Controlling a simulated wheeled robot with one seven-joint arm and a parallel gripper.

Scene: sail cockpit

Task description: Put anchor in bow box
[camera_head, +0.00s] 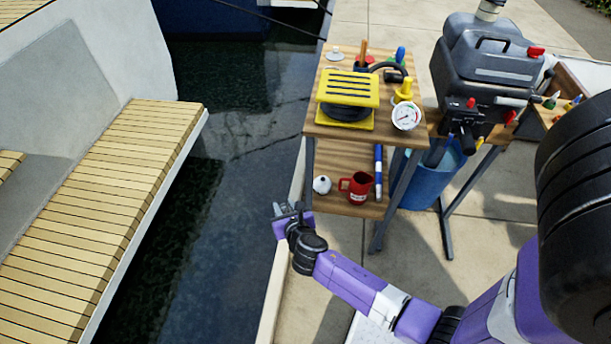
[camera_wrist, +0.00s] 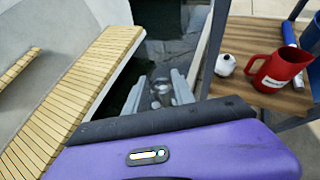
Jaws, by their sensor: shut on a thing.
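My gripper (camera_head: 286,211) is at the end of my purple arm, over the edge between the dock and the dark water, left of the small wooden stand. In the wrist view my gripper (camera_wrist: 160,92) is shut on a small grey metal thing (camera_wrist: 161,86), which seems to be the anchor. It is held clear of any surface, and its full shape is hidden by the fingers and too small to tell. I cannot make out a bow box in either view.
A white boat side with a slatted wooden bench (camera_head: 95,205) lies left across a water gap (camera_head: 215,200). The two-shelf stand (camera_head: 335,165) holds a gauge (camera_head: 406,117), a red jug (camera_head: 357,187) and a white pot (camera_head: 322,185). An outboard motor (camera_head: 485,70) stands right.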

